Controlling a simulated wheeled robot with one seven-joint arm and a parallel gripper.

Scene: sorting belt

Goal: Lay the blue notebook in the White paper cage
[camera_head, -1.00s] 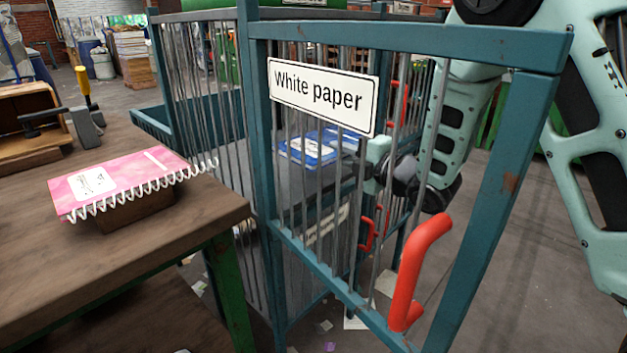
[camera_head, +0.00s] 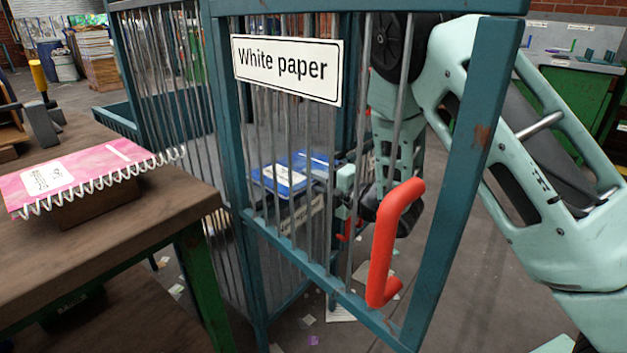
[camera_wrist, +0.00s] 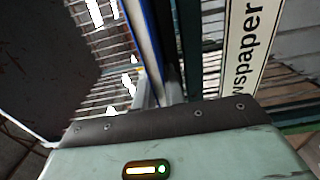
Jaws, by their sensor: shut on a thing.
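The blue notebook (camera_head: 283,177) has a white label and shows through the bars of the open White paper cage door (camera_head: 385,330). My gripper (camera_head: 343,183), also behind those bars, is shut on the notebook's right edge and holds it out to the left, roughly flat. The White paper cage (camera_head: 150,18) has teal posts and grey bars. I cannot tell how far the notebook is inside it. In the wrist view the notebook's blue edge (camera_wrist: 142,35) stands between the fingers of my gripper (camera_wrist: 158,90); its faces are mostly hidden.
The door's red handle (camera_head: 390,245) and bars stand between my camera and gripper. A sign ending in "wspaper" (camera_wrist: 243,50) is close right in the wrist view. A wooden table (camera_head: 140,215) at left carries a pink spiral notebook (camera_head: 85,175). Paper scraps litter the floor.

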